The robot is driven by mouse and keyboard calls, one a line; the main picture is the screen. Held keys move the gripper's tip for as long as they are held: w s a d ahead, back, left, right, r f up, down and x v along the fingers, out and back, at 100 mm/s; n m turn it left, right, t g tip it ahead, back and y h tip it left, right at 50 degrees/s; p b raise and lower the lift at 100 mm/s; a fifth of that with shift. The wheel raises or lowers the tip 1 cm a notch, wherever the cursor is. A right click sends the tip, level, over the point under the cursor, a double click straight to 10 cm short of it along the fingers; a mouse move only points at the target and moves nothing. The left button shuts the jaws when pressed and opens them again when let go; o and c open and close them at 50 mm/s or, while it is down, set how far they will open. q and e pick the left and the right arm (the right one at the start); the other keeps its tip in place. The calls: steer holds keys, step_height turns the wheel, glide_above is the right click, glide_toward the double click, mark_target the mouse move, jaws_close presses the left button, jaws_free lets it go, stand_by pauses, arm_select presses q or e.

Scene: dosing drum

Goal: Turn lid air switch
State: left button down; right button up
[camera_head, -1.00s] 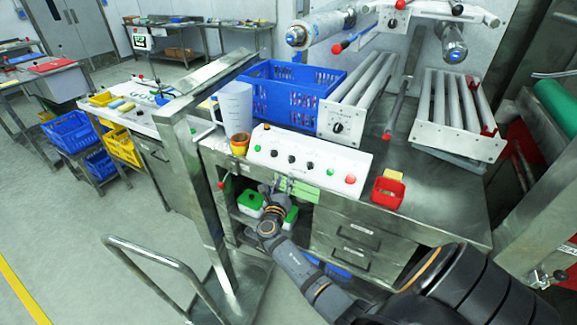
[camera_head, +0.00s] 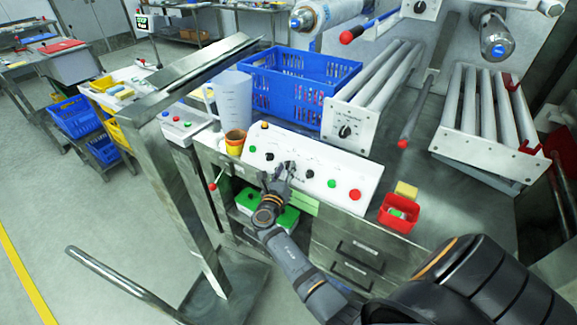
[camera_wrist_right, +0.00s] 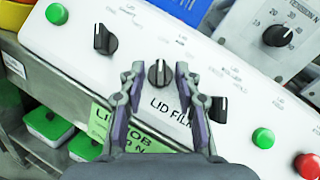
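The white control panel (camera_head: 262,160) slopes on the bench edge and carries a row of black rotary knobs between green and red buttons. My right gripper (camera_head: 284,168) is at the panel's middle. In the right wrist view its fingers (camera_wrist_right: 157,72) are open, one on each side of the middle black knob (camera_wrist_right: 158,75), with visible gaps. "LID FIL…" is printed below that knob, partly hidden by a finger. Another black knob (camera_wrist_right: 104,39) is at upper left and a third (camera_wrist_right: 219,109) sits right of the right finger. Which one is the lid air switch I cannot read. My left gripper is not in view.
A green button (camera_wrist_right: 263,138) and red button (camera_wrist_right: 307,166) are on the panel's right. A red bin (camera_head: 399,213) stands right of the panel, an orange cup (camera_head: 235,143) left. A blue crate (camera_head: 300,80) and roller unit (camera_head: 345,130) stand behind.

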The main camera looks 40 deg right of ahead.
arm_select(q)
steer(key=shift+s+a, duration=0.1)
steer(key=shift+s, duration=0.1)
arm_select(e)
steer(key=shift+a, duration=0.1)
jaws_close()
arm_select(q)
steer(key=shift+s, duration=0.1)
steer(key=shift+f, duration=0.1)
